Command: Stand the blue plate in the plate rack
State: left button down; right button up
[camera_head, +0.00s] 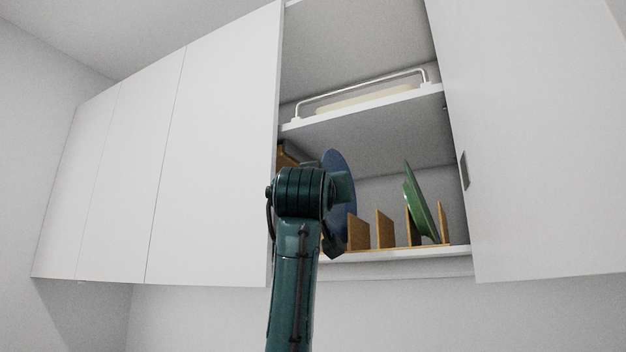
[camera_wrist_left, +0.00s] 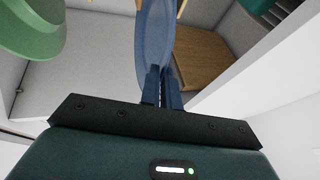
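The blue plate (camera_head: 341,188) is upright, nearly edge-on, in the open cabinet at the left end of the wooden plate rack (camera_head: 386,231). My left gripper (camera_wrist_left: 165,82) is shut on the rim of the blue plate (camera_wrist_left: 155,38) in the wrist view. In the head view my left arm hides the gripper's fingers and the plate's lower left part. I cannot tell whether the plate's lower edge touches the rack. A green plate (camera_head: 420,204) leans in the rack's right part; it also shows in the wrist view (camera_wrist_left: 30,25). My right gripper is in neither view.
An open door (camera_head: 540,140) stands at the right and closed doors (camera_head: 215,150) at the left. A brown wooden item (camera_wrist_left: 203,58) lies beside the blue plate.

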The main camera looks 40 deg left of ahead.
pick_arm(q)
jog(key=w, duration=0.3)
jog(key=w+a+f+p, duration=0.1)
jog(key=shift+w, duration=0.15)
jog(key=shift+f, duration=0.3)
jog(key=shift+f+b, duration=0.2)
jog(key=shift+b, duration=0.2)
jog(key=shift+f, duration=0.15)
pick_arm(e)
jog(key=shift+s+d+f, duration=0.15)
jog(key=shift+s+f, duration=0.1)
